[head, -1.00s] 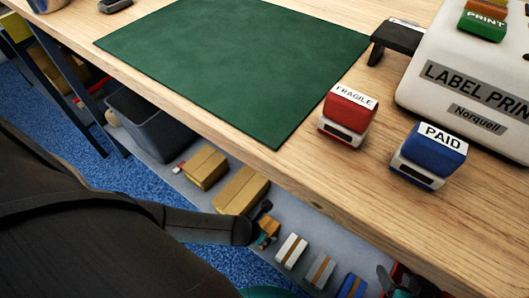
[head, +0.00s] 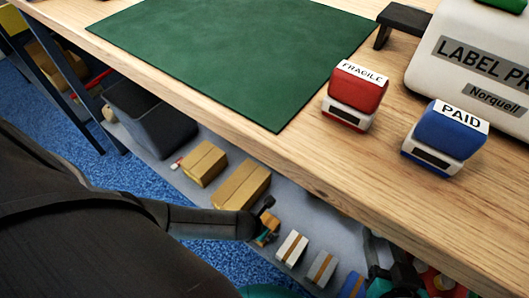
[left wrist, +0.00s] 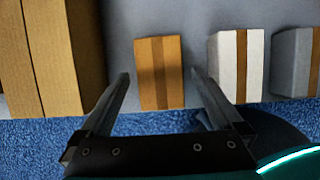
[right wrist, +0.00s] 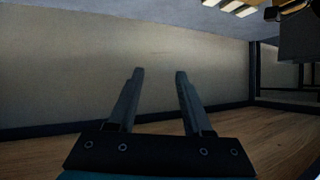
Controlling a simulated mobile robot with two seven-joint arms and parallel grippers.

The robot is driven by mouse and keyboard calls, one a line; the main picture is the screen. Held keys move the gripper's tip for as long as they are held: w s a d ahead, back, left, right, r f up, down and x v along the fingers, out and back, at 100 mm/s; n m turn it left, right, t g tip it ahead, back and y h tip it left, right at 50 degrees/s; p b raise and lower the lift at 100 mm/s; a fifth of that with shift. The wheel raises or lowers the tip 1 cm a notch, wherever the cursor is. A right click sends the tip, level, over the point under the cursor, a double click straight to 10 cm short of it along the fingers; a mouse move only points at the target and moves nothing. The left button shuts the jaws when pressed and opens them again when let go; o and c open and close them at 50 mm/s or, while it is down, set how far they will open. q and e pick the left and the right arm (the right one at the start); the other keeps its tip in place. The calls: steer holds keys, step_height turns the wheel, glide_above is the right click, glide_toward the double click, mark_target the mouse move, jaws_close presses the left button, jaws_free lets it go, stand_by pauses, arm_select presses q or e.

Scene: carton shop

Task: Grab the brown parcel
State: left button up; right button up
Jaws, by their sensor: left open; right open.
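The small brown parcel (left wrist: 159,50), with a darker tape stripe, lies on the grey lower shelf in the left wrist view. In the head view the parcel (head: 273,224) is partly hidden by my left gripper (head: 265,216). In the left wrist view my left gripper (left wrist: 160,76) is open, its fingertips on either side of the parcel's near part, with gaps to both sides; I cannot tell its height over the parcel. My right gripper (right wrist: 159,72) is open and empty in the right wrist view, away from the parcel, in front of a plain pale surface.
A large cardboard box (left wrist: 60,60) stands left of the parcel; white (left wrist: 224,65) and grey (left wrist: 290,62) parcels stand right. A dark bin (head: 150,115) is further left. The wooden tabletop (head: 300,160) overhangs the shelf, carrying a green mat (head: 235,60) and stamps.

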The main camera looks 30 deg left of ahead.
arm_select(q)
steer(key=shift+b+x, duration=0.7)
steer(key=shift+x, duration=0.2)
steer(key=shift+w+f+b, duration=0.2)
steer(key=shift+f+b, duration=0.15)
steer(key=shift+f, duration=0.05)
arm_select(e)
steer(key=shift+s+a+r+m+t+y, duration=0.15)
steer(key=shift+a+r+t+y, duration=0.3)
steer(key=shift+a+r+t, duration=0.4)
steer(key=shift+s+a+r+m+t+y, duration=0.15)
steer(key=shift+a+r+t+y, duration=0.3)
steer(key=shift+t, duration=0.7)
steer(key=shift+a+f, duration=0.15)
steer(key=shift+a, duration=0.05)
arm_select(q)
steer(key=shift+f, duration=0.25)
arm_select(e)
steer(key=shift+f, duration=0.1)
arm_select(q)
steer(key=c, duration=1.5)
